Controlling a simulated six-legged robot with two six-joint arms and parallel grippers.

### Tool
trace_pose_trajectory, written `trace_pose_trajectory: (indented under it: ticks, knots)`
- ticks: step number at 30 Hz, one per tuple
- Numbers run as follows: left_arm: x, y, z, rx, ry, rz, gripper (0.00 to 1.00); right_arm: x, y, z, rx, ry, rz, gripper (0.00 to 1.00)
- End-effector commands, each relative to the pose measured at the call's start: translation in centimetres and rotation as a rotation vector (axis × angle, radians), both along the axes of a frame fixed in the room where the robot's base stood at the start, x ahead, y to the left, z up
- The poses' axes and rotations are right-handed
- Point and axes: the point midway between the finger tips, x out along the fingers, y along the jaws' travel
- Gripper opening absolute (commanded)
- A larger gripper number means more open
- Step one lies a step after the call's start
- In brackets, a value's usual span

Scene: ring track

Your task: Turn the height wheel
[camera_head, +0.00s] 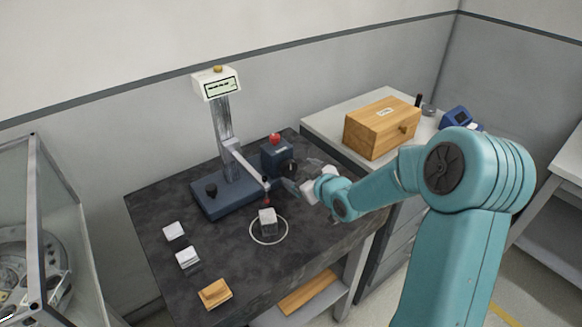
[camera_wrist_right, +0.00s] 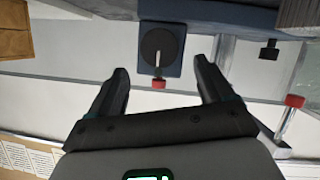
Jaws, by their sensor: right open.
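The height wheel (camera_head: 289,168) is a dark disc on the face of a small blue block (camera_head: 275,154) with a red knob on top. In the right wrist view the wheel (camera_wrist_right: 157,50) is black with a pale line, ahead of my fingertips and roughly midway between them. My right gripper (camera_head: 294,187) is open and empty beside the block, with its fingers (camera_wrist_right: 162,76) spread to either side of the wheel's line. I see no contact with the wheel. My left gripper is in neither view.
The gauge's blue base (camera_head: 229,198), post and display (camera_head: 217,84) stand left of the block. A grey cube (camera_head: 267,221) sits in a white ring. White blocks and a wooden block (camera_head: 215,292) lie at the front left. A wooden box (camera_head: 382,127) stands behind my right arm.

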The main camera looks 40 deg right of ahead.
Motion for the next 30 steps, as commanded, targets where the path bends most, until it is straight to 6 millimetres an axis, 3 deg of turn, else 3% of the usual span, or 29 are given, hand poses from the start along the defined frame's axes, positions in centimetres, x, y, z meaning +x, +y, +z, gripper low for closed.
trace_pose_trajectory:
  ticks: [3, 9, 19, 20, 24, 25, 30]
  knots:
    - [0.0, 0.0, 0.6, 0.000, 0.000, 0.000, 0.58, 2.3, -0.4, -0.8, 0.002, 0.001, 0.002, 0.81]
    - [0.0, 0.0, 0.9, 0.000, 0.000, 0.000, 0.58, 4.5, -1.0, -1.7, -0.001, -0.001, 0.002, 0.81]
    - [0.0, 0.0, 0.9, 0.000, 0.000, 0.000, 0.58, 5.1, -1.1, -1.9, 0.000, 0.000, 0.001, 0.81]
    - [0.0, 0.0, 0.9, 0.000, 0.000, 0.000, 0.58, 5.1, -1.1, -1.9, 0.000, 0.000, 0.001, 0.78]
    - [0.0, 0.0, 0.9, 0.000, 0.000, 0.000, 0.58, 5.1, -1.1, -1.9, 0.000, 0.000, 0.001, 0.32]
    - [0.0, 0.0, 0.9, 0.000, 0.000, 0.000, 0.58, 5.1, -1.1, -1.9, 0.000, 0.000, 0.001, 0.25]
    - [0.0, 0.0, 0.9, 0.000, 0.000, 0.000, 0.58, 5.0, -1.1, -1.9, 0.003, 0.000, 0.001, 0.25]
